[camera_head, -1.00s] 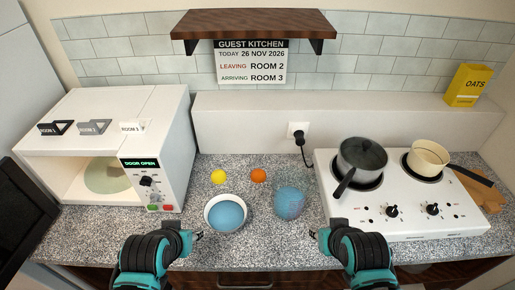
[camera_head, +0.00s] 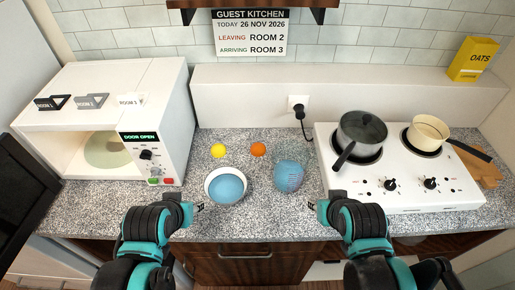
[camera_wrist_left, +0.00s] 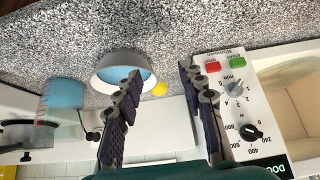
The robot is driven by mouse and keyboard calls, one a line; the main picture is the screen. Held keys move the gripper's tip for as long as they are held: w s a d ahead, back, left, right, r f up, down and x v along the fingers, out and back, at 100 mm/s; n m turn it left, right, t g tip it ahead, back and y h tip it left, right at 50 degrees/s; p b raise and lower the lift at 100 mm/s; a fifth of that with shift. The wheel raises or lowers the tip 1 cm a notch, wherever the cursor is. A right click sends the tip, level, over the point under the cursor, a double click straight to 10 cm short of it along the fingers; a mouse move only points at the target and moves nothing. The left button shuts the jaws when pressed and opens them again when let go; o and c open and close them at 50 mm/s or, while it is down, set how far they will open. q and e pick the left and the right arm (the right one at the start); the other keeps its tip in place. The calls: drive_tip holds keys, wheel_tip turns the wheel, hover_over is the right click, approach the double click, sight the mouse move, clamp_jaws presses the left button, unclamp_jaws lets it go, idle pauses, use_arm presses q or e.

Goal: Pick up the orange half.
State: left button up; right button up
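The orange half (camera_head: 258,149) is a small orange round piece on the speckled counter, behind and between the bowl and the measuring jug; I cannot make out its cut face. I do not see it in the left wrist view. My left gripper (camera_head: 200,207) is near the counter's front edge, left of the bowl; the left wrist view shows it open and empty (camera_wrist_left: 160,72). My right gripper (camera_head: 313,205) is near the front edge, in front of the jug; its fingers look apart and empty. Both grippers are well away from the orange half.
A white bowl with blue contents (camera_head: 226,186) and a clear jug with blue liquid (camera_head: 289,175) stand in front. A yellow piece (camera_head: 218,151) lies left of the orange. An open microwave (camera_head: 165,115) is left; a hob (camera_head: 400,195) with two pans is right.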

use_arm(q)
drive_tip(key=o, duration=0.8)
drive_tip(key=shift+w+d+r, duration=0.1)
drive_tip(key=shift+w+r, duration=0.15)
drive_tip(key=shift+r, duration=0.05)
drive_tip(key=w+d+r+m+g+p, duration=0.1)
drive_tip(key=w+d+r+m, duration=0.25)
drive_tip(key=w, duration=0.25)
drive_tip(key=m+g+h+p, duration=0.1)
drive_tip(key=m+g+p, duration=0.4)
drive_tip(key=m, duration=0.7)
hover_over(257, 145)
drive_tip(key=shift+g, duration=0.4)
drive_tip(key=f, duration=0.3)
drive_tip(key=f+b, duration=0.1)
drive_tip(key=f, duration=0.1)
drive_tip(key=shift+s+a+f, duration=0.3)
drive_tip(key=shift+s, duration=0.05)
drive_tip(key=shift+w+d+f, duration=0.2)
drive_tip(key=shift+d+f, duration=0.05)
drive_tip(key=shift+f, duration=0.4)
wheel_tip(257, 145, down, 7)
drive_tip(key=shift+w+d+f+b, duration=0.1)
drive_tip(key=shift+w+d+b, duration=0.05)
drive_tip(key=shift+b, duration=0.95)
use_arm(e)
drive_tip(key=r, duration=0.1)
drive_tip(key=w+d+r, duration=0.1)
drive_tip(key=shift+w+r, duration=0.1)
drive_tip(key=shift+r, duration=0.3)
